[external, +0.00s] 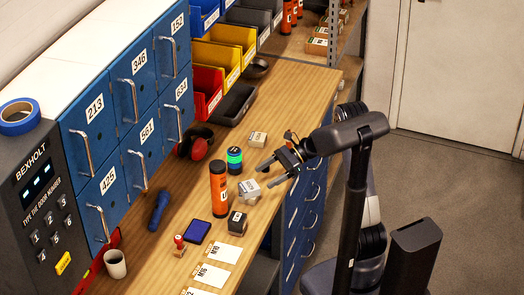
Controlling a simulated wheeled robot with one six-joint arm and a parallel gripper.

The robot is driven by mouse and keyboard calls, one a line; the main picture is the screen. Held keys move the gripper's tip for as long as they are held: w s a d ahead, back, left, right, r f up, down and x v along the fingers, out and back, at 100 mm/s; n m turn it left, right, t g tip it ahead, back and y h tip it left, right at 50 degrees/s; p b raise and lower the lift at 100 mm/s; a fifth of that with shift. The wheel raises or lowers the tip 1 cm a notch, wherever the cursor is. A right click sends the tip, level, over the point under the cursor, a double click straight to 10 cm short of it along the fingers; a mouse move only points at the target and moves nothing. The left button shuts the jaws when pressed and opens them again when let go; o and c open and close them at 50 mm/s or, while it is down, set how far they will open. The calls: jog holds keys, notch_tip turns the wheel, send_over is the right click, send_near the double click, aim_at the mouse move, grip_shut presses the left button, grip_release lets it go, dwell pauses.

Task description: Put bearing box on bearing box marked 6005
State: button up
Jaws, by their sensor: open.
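Small bearing boxes stand on the wooden bench. One whitish box (250,187) lies just below and left of my gripper. Another whitish box (258,138) stands farther back, up and left of my gripper. A dark box with a pale label (237,223) stands nearer the front. The print on them is too small to read, so I cannot tell which is marked 6005. My gripper (265,175) is open and appears empty, with its fingers pointing left over the bench edge near the middle box. No contact can be made out.
An orange tube (219,188) and a dark cylinder with green bands (234,160) stand left of the boxes. Blue lockers (90,115) line the left; bins (207,90) stand behind.

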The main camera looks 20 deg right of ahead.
jog(key=v, duration=0.5)
